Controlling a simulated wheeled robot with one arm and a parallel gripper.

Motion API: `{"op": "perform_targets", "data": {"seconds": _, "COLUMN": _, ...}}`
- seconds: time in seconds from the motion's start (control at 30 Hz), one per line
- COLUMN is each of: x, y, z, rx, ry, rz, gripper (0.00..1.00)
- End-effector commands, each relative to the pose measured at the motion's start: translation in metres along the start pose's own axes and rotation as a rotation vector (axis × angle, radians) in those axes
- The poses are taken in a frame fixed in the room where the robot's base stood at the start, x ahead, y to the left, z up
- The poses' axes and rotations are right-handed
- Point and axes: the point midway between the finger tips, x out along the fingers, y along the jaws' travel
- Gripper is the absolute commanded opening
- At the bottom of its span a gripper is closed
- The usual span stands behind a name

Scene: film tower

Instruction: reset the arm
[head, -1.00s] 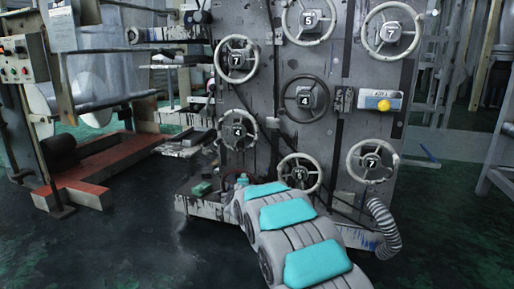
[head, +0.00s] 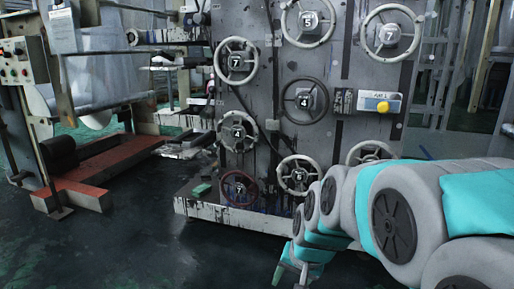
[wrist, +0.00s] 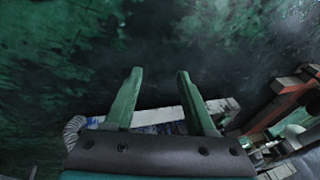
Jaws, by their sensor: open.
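My arm (head: 390,215) reaches in from the right in the head view and bends down to the floor area in front of the machine. My gripper (head: 290,276) hangs low there, in front of the machine's base. In the wrist view my gripper (wrist: 160,75) is open, its two green fingers apart with nothing between them. Dark green floor (wrist: 120,40) shows beyond the fingers, and the machine's base edge shows behind them.
The grey machine panel (head: 345,60) carries several handwheels, among them a dark red one (head: 239,189) low down, and a yellow button (head: 383,107). A red-based frame (head: 95,160) stands at left. Floor (head: 120,240) at front left is clear.

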Motion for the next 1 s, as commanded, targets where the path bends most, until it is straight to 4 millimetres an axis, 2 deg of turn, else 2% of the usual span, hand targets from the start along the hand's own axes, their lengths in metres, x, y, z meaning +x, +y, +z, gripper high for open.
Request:
{"op": "perform_targets", "data": {"seconds": 0.03, "x": -0.009, "y": 0.017, "z": 0.023, "rx": -0.037, "ry": -0.034, "rz": 0.028, "gripper": 0.56}}
{"op": "perform_targets", "data": {"seconds": 0.1, "x": -0.018, "y": 0.042, "z": 0.057, "rx": -0.092, "ry": -0.1, "rz": 0.072, "gripper": 0.56}}
{"op": "perform_targets", "data": {"seconds": 0.23, "x": -0.033, "y": 0.08, "z": 0.108, "rx": -0.175, "ry": -0.202, "rz": 0.136, "gripper": 0.56}}
{"op": "perform_targets", "data": {"seconds": 0.4, "x": -0.049, "y": 0.116, "z": 0.157, "rx": -0.248, "ry": -0.304, "rz": 0.194, "gripper": 0.56}}
{"op": "perform_targets", "data": {"seconds": 0.63, "x": -0.068, "y": 0.156, "z": 0.213, "rx": -0.322, "ry": -0.421, "rz": 0.252, "gripper": 0.56}}
{"op": "perform_targets", "data": {"seconds": 0.7, "x": -0.088, "y": 0.148, "z": 0.204, "rx": -0.32, "ry": -0.417, "rz": 0.25, "gripper": 0.56}}
{"op": "perform_targets", "data": {"seconds": 0.87, "x": -0.115, "y": 0.14, "z": 0.197, "rx": -0.319, "ry": -0.417, "rz": 0.249, "gripper": 0.56}}
{"op": "perform_targets", "data": {"seconds": 1.0, "x": -0.145, "y": 0.132, "z": 0.191, "rx": -0.319, "ry": -0.416, "rz": 0.249, "gripper": 0.56}}
